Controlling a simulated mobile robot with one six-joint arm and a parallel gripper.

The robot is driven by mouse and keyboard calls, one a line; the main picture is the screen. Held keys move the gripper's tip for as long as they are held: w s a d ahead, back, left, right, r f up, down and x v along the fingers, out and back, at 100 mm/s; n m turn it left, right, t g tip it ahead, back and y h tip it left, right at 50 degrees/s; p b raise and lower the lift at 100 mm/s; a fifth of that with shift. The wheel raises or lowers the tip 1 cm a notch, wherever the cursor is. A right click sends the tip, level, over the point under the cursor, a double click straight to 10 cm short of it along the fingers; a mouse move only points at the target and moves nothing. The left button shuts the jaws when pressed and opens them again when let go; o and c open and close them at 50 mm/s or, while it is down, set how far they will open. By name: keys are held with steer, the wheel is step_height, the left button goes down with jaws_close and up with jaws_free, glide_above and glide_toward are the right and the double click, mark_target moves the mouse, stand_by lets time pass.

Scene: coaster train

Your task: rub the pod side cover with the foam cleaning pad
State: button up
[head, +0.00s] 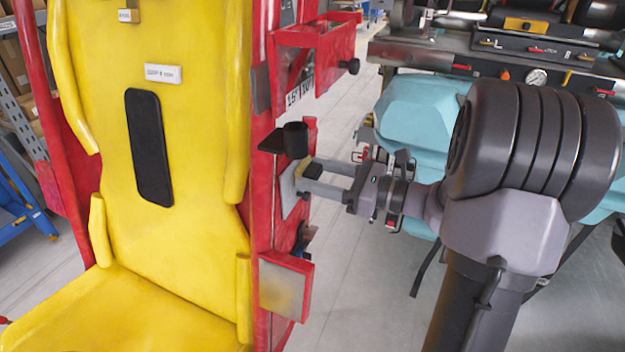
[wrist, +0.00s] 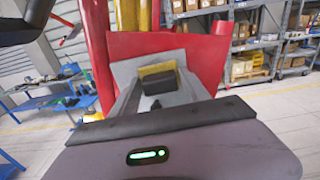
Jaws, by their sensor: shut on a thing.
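My gripper (head: 309,178) reaches in from the right at the red side of the yellow seat pod. It is shut on the foam cleaning pad (wrist: 157,70), a small block with yellow and dark parts. The pad also shows between the fingers in the head view (head: 302,172). A light grey panel (head: 288,192) on the red side is directly behind the pad; it also shows in the wrist view (wrist: 125,72). It looks like the pod side cover. The pad is at or very near it; I cannot tell whether they touch. The fingers hide part of the panel.
A black cup (head: 296,138) sits just above my gripper. A lower grey panel (head: 286,291) with a yellowish smear sticks out below. The yellow seat (head: 195,110) is at left. A teal covered machine (head: 418,112) stands behind my arm. Shelves (wrist: 245,60) stand farther off.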

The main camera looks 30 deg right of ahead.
mark_target(292, 180)
steer(key=shift+s+a+b, duration=0.15)
steer(key=shift+s+a, duration=0.4)
steer(key=shift+a, duration=0.2)
steer(key=shift+s+a+b, duration=0.15)
steer(key=shift+s+a, duration=0.35)
steer(key=shift+a, duration=0.25)
steer(key=shift+d, duration=0.1)
steer(key=shift+s+d, duration=0.2)
steer(key=shift+b+v, duration=0.5)
steer(key=shift+v, duration=2.2)
steer(key=v, duration=0.3)
